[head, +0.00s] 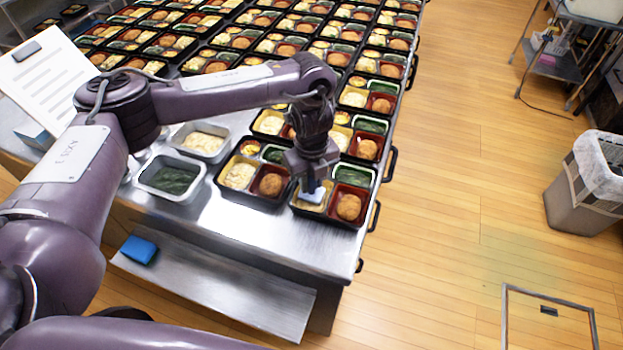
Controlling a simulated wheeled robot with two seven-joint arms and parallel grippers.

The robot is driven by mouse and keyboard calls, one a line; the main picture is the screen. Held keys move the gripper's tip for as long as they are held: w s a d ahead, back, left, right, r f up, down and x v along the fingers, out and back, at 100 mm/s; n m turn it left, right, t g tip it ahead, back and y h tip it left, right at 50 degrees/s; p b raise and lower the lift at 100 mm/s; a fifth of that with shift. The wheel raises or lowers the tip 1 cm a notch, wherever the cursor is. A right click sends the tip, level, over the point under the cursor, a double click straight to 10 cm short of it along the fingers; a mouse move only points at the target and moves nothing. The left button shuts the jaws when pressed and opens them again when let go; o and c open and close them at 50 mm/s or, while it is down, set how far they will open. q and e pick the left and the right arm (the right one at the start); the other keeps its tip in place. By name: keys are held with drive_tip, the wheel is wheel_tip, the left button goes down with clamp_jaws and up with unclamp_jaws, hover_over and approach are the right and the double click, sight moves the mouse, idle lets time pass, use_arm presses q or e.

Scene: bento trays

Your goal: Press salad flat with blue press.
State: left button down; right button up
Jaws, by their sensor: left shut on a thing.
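My left gripper (310,178) is shut on the press (311,195), a small pale blue block. It points down over the near right bento tray (343,222). The press is at the tray's left front compartment, which holds pale yellow salad; most of that salad is hidden by the press and gripper. I cannot tell whether the press touches the salad. A brown fried ball (349,206) sits in the red compartment beside it, and greens (353,175) lie behind. My right gripper is not in view.
Another filled bento tray (246,203) stands just left. Pans of greens (171,181) and salad (204,143) stand farther left. Rows of filled trays cover the table behind. A blue block (139,250) lies on the lower shelf (215,290). The table's front strip is bare.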

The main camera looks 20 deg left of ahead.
use_arm(q)
drive_tip(key=shift+f, duration=0.35)
idle(1.1)
drive_tip(key=shift+s+f, duration=0.15)
idle(1.0)
wheel_tip(320, 180, up, 3)
drive_tip(key=p, duration=0.2)
drive_tip(key=shift+r+p, duration=0.2)
drive_tip(key=shift+p, duration=0.2)
wheel_tip(320, 180, up, 5)
drive_tip(key=p, duration=0.5)
drive_tip(key=shift+f, duration=0.1)
drive_tip(key=shift+w, duration=0.2)
